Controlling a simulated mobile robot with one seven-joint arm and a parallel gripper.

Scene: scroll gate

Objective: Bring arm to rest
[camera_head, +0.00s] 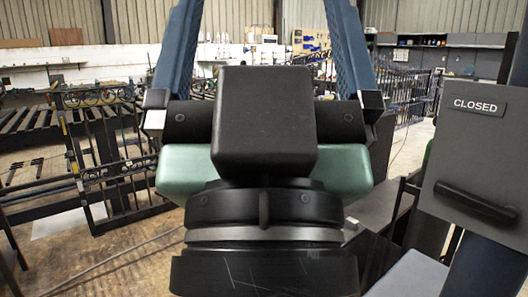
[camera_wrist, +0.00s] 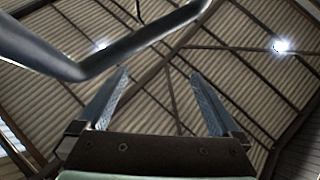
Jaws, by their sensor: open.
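My gripper (camera_wrist: 160,76) points up towards the ceiling in the wrist view, its two blue fingers spread apart. Nothing is between them. In the head view the gripper (camera_head: 264,8) fills the middle, with the fingers rising past the top edge on either side of my black wrist block. It is open and apart from the grey panel (camera_head: 476,140) at the right. My wrist and arm hide the middle of the scene.
A dark metal gate (camera_head: 110,150) with scrollwork stands at the left. More railings (camera_head: 403,95) stand behind at the right. A dark bent bar (camera_wrist: 90,62) crosses the upper left of the wrist view, close to the fingers; I cannot tell what it is. Bare floor shows at lower left.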

